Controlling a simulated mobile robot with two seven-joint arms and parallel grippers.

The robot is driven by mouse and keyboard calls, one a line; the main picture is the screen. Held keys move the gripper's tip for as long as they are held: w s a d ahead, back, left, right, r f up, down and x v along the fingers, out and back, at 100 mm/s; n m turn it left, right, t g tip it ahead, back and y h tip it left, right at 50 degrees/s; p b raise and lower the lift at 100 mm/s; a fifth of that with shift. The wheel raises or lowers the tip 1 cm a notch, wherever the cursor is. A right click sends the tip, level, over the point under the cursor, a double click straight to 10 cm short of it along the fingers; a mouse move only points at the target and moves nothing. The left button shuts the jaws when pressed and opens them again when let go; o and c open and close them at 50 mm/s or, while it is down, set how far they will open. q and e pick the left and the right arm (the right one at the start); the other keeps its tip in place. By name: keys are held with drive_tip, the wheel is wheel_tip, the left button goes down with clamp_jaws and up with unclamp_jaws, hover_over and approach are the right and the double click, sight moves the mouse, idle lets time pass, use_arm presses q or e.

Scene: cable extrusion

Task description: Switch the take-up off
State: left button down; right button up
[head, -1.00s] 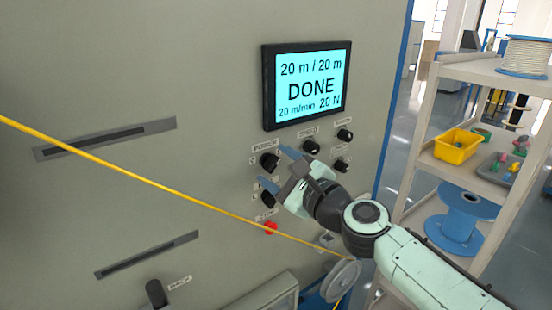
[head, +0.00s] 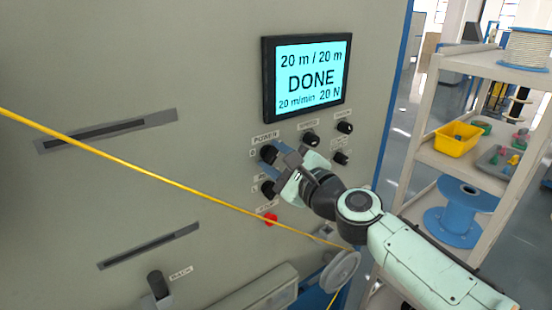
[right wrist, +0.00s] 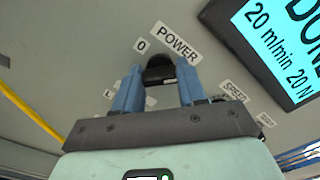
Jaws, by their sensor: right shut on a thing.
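The take-up panel's POWER knob is black; it shows in the head view (head: 268,153) and in the right wrist view (right wrist: 158,66), under the POWER label (right wrist: 177,43) and beside a "0" mark. My right gripper (head: 276,154) is at this knob, its two blue fingers on either side of it and shut on it. In the right wrist view the fingers (right wrist: 158,88) stand around the knob, partly hiding it. The screen (head: 310,78) reads 20 m / 20 m, DONE, 20 m/min, 20 N. My left gripper is not in view.
Other black knobs (head: 311,139) sit close to the right, one (head: 268,188) sits below, and a red button (head: 271,220) lies lower. A yellow cable (head: 150,174) runs across the front to a pulley (head: 342,271). A shelf (head: 470,165) with a blue spool (head: 462,215) stands right.

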drive_tip(key=n, duration=0.4)
drive_tip(key=shift+f+n+b, duration=0.1)
drive_tip(key=shift+n+b, duration=0.2)
drive_tip(key=shift+b, duration=0.05)
drive_tip(key=n+b, duration=0.1)
drive_tip(key=n, duration=0.3)
drive_tip(key=shift+n, duration=0.3)
drive_tip(key=n+b, duration=0.1)
drive_tip(key=n, duration=0.3)
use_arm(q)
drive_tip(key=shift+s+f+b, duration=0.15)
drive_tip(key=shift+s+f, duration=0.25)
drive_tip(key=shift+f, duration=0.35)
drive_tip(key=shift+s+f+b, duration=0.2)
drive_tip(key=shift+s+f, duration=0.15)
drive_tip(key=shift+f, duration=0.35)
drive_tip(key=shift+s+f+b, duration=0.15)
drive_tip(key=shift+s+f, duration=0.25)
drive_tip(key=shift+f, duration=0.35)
use_arm(e)
drive_tip(key=shift+n, duration=2)
drive_tip(key=o, duration=1.1)
drive_tip(key=shift+c, duration=0.2)
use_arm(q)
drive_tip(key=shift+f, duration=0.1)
